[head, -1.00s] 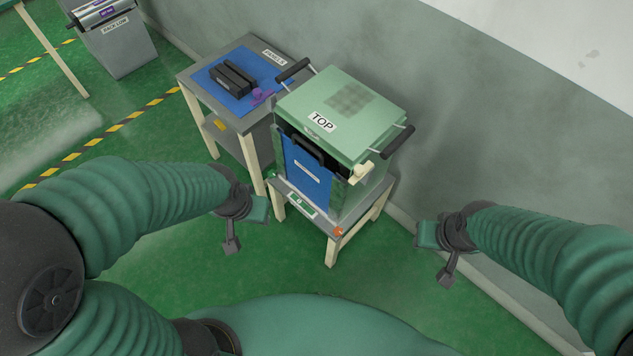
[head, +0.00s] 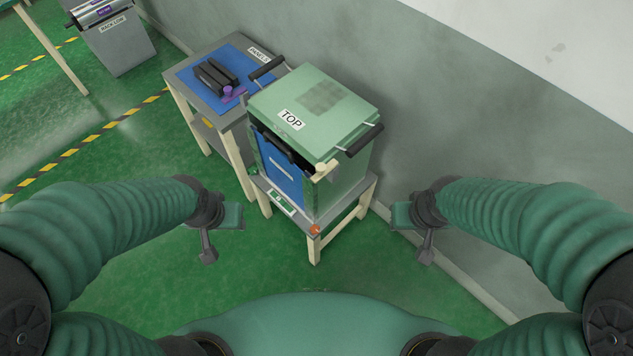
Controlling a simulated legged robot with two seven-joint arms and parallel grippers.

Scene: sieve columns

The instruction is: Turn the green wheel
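I cannot make out a green wheel in the head view. A pale green cabinet (head: 340,112) marked TOP, with a blue front panel (head: 281,172) and black handles, stands on a small stand ahead of me. A small cream knob (head: 322,169) sits at its front right corner. My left gripper (head: 219,233) is in front of the stand on the left, apart from it. My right gripper (head: 413,232) is to the right of the stand, also apart. Neither appears to hold anything; whether their fingers are open is unclear.
A side table (head: 177,76) with a blue mat, black blocks (head: 216,76) and a small purple item (head: 228,92) stands left of the cabinet. A grey bin (head: 118,45) is at the far left. A grey wall (head: 450,110) closes off the right. Green floor is clear in front.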

